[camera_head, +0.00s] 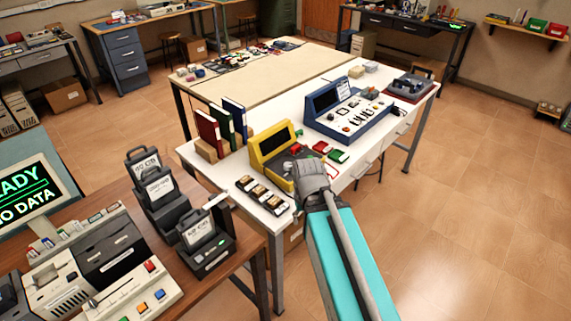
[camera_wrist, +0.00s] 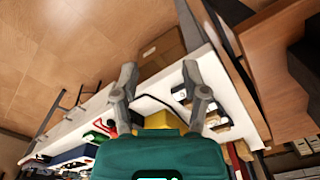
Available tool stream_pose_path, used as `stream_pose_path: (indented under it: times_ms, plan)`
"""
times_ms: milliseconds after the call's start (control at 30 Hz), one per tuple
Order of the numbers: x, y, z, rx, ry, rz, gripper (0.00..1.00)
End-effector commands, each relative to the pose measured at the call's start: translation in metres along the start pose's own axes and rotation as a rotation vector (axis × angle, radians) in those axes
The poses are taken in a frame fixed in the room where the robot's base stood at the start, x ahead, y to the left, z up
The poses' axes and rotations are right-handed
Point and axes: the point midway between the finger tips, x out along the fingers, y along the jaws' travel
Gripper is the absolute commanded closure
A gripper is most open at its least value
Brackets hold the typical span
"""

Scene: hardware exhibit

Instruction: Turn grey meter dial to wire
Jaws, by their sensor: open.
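The yellow meter (camera_head: 268,141) with a dark screen stands on the white table. Its yellow body also shows in the wrist view (camera_wrist: 160,119), between the fingers and partly covered by my gripper. My gripper (camera_head: 311,172) is over the meter's right front side in the head view. In the wrist view my gripper (camera_wrist: 160,74) has its two fingers spread, with nothing held between them. Whether it touches the meter cannot be told.
Several small dark modules (camera_head: 262,194) lie in front of the meter. Red, green and blue binders (camera_head: 222,124) stand left of it. A blue console (camera_head: 346,112) stands to its right. Black card units (camera_head: 205,246) are on the wooden desk at lower left.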

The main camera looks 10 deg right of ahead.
Motion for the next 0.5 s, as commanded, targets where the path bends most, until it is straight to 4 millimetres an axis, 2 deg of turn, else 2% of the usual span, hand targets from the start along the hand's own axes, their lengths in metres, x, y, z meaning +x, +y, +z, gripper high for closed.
stream_pose_path:
  times_ms: [33, 133, 267, 367, 500]
  plan:
    - [0.000, 0.000, 0.000, 0.000, 0.000, 0.000, 0.34]
    - [-0.001, 0.000, -0.003, -0.009, 0.001, 0.000, 0.16]
    - [-0.007, 0.000, -0.016, -0.053, 0.003, 0.001, 0.16]
    - [-0.014, 0.007, -0.034, -0.118, 0.006, 0.002, 0.16]
    - [-0.028, 0.006, -0.073, -0.269, 0.013, 0.006, 0.16]
